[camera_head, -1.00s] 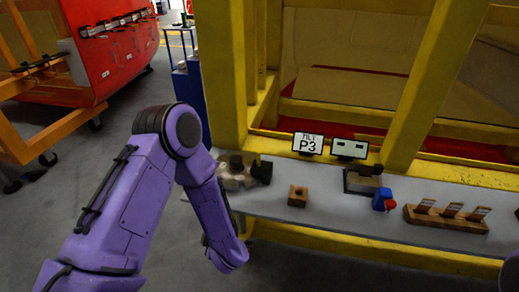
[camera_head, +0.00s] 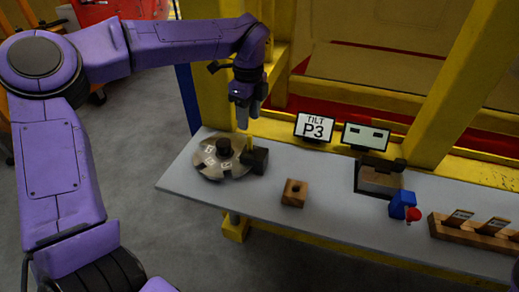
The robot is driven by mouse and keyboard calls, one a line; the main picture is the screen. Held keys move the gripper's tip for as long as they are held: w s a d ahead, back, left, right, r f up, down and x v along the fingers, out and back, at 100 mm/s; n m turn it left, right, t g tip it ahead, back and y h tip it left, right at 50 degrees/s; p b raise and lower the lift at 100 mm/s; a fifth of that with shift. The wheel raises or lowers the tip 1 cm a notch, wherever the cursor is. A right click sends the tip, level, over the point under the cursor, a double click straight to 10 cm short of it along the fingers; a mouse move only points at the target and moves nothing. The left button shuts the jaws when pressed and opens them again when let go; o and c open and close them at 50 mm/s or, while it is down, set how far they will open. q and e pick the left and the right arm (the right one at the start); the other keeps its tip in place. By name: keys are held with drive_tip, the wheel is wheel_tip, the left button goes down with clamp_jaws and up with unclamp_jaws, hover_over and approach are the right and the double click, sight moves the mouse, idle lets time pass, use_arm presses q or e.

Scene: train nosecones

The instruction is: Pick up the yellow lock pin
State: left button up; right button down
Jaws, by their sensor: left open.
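A small yellow upright shape, which looks like the lock pin (camera_head: 249,145), stands at the black block beside the round disc (camera_head: 212,168) on the grey table. It is small and partly blends with the yellow frame behind. My left gripper (camera_head: 246,118) points down just above the pin and black block (camera_head: 259,160). It is open, with nothing visible between its fingers, and appears apart from the pin. My right gripper is out of view.
A yellow frame (camera_head: 455,90) stands behind.

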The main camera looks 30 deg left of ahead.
sight(250, 135)
use_arm(q)
drive_tip(key=shift+w+d+f, duration=0.1)
drive_tip(key=shift+d, duration=0.05)
wheel_tip(250, 135, down, 4)
drive_tip(key=shift+r+p, duration=0.1)
drive_tip(key=shift+p, duration=0.55)
wheel_tip(250, 135, down, 5)
drive_tip(key=shift+f+p, duration=0.1)
drive_tip(key=shift+p, duration=1.1)
drive_tip(key=shift+f, duration=0.4)
clamp_jaws()
